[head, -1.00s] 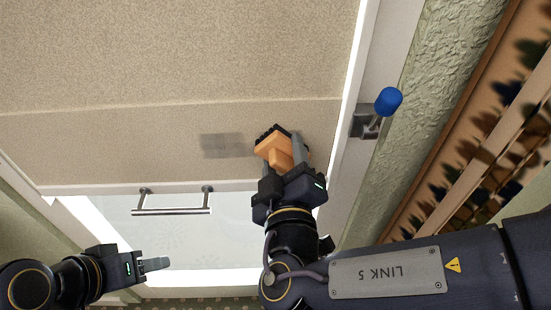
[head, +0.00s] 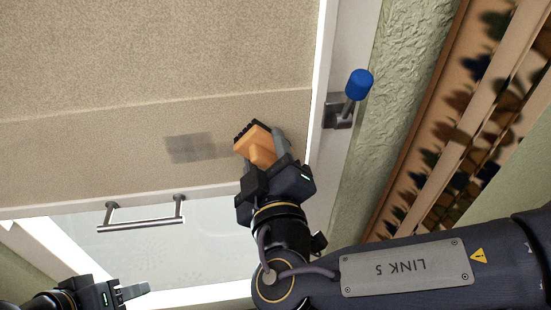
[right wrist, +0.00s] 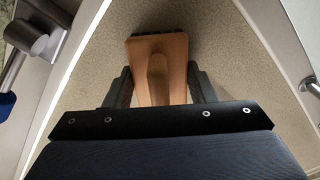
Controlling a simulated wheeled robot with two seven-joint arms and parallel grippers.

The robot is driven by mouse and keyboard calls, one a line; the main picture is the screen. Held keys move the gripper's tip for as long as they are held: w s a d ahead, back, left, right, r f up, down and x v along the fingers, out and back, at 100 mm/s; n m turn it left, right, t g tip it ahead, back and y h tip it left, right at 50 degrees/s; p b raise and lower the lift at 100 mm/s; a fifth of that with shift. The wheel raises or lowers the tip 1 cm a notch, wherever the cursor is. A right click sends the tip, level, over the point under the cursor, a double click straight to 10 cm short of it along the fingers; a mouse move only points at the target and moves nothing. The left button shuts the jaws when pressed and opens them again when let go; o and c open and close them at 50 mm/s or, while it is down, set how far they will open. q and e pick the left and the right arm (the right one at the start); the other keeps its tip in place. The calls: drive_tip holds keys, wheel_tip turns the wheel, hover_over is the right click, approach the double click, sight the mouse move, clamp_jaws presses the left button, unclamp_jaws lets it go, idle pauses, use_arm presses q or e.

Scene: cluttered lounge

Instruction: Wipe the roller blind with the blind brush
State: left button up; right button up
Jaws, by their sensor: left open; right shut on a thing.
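The beige roller blind (head: 130,80) fills the upper left of the head view and lies behind the brush in the right wrist view (right wrist: 215,40). A dark grey smudged patch (head: 190,147) is on its lower part. The blind brush (head: 256,146) has an orange-brown body and black bristles. My right gripper (head: 264,160) is shut on it, with the brush handle (right wrist: 157,80) between both fingers. The bristle end is at the blind, right of the patch; I cannot tell whether it touches. My left gripper (head: 135,291) is open and empty, low at the left.
A metal bar handle (head: 142,215) spans the blind's lower edge, above bright window glass (head: 190,250). A window handle with a blue grip (head: 358,85) sticks out from the white frame at the right. Beyond it are a green textured wall (head: 410,75) and patterned panels.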

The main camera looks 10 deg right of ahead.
sight(245, 156)
drive_tip(key=shift+w+a+b, duration=0.1)
drive_tip(key=shift+a+b, duration=0.3)
drive_tip(key=shift+a, duration=0.35)
drive_tip(key=shift+a+f+b, duration=0.15)
drive_tip(key=shift+a+b, duration=0.5)
drive_tip(key=shift+a, duration=0.15)
drive_tip(key=shift+a+b, duration=0.55)
drive_tip(key=shift+a, duration=0.45)
drive_tip(key=shift+w+a+b, duration=0.1)
drive_tip(key=shift+a+b, duration=0.75)
drive_tip(key=shift+a, duration=0.9)
drive_tip(key=shift+a+b, duration=0.7)
drive_tip(key=shift+a, duration=0.85)
drive_tip(key=shift+w+a+b, duration=0.1)
drive_tip(key=shift+a+b, duration=0.55)
drive_tip(key=shift+a, duration=0.55)
drive_tip(key=shift+w+a+r, duration=0.1)
drive_tip(key=shift+a+r, duration=0.1)
drive_tip(key=shift+a, duration=0.55)
